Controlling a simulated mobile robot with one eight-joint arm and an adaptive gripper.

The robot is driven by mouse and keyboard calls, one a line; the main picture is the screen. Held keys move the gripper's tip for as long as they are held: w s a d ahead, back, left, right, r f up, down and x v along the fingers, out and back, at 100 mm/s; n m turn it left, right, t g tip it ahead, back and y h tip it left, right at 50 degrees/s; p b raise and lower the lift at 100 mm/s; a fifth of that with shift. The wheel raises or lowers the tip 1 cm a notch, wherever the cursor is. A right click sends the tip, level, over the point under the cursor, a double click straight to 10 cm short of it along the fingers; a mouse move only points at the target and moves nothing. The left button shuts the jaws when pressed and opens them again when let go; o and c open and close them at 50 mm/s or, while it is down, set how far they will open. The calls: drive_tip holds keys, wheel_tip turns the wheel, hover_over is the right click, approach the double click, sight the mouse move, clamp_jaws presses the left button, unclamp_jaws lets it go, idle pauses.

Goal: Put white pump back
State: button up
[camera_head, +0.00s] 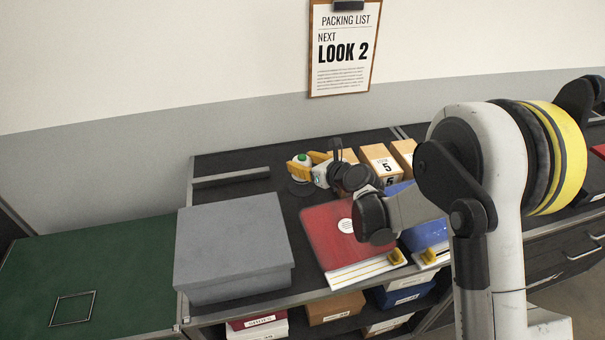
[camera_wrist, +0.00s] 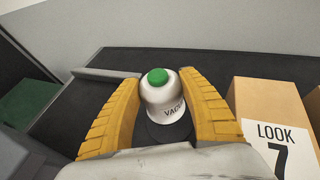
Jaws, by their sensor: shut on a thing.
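The white pump (camera_wrist: 162,101) has a green button on top and dark lettering on its side. It stands upright between the two yellow fingers of my gripper (camera_wrist: 160,99), which is shut on it. In the head view the pump (camera_head: 301,160) and my gripper (camera_head: 309,163) are over the back of the dark table. A dark round disc (camera_wrist: 166,137) shows just below the pump; the head view shows it (camera_head: 298,189) too. I cannot tell whether the pump touches the disc.
A box marked LOOK 7 (camera_wrist: 272,125) is close on the right in the wrist view. A grey box (camera_head: 232,245), a red case (camera_head: 328,230) and a blue box (camera_head: 428,232) stand nearer the front. A low grey bar (camera_head: 230,178) lies to the left. The green surface (camera_head: 100,270) is mostly clear.

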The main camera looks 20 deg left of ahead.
drive_tip(key=shift+f+b, duration=0.65)
drive_tip(key=shift+f, duration=1.05)
drive_tip(key=shift+f, duration=0.2)
drive_tip(key=o, duration=1.3)
drive_tip(key=shift+o, duration=0.2)
drive_tip(key=shift+r, duration=0.1)
drive_tip(key=shift+s+d+r, duration=0.1)
drive_tip(key=shift+d+r, duration=0.05)
drive_tip(key=shift+r, duration=0.05)
drive_tip(key=p+v, duration=0.3)
drive_tip(key=v, duration=0.8)
drive_tip(key=shift+s+d+r, duration=0.15)
drive_tip(key=shift+s+d, duration=0.05)
drive_tip(key=shift+d, duration=0.1)
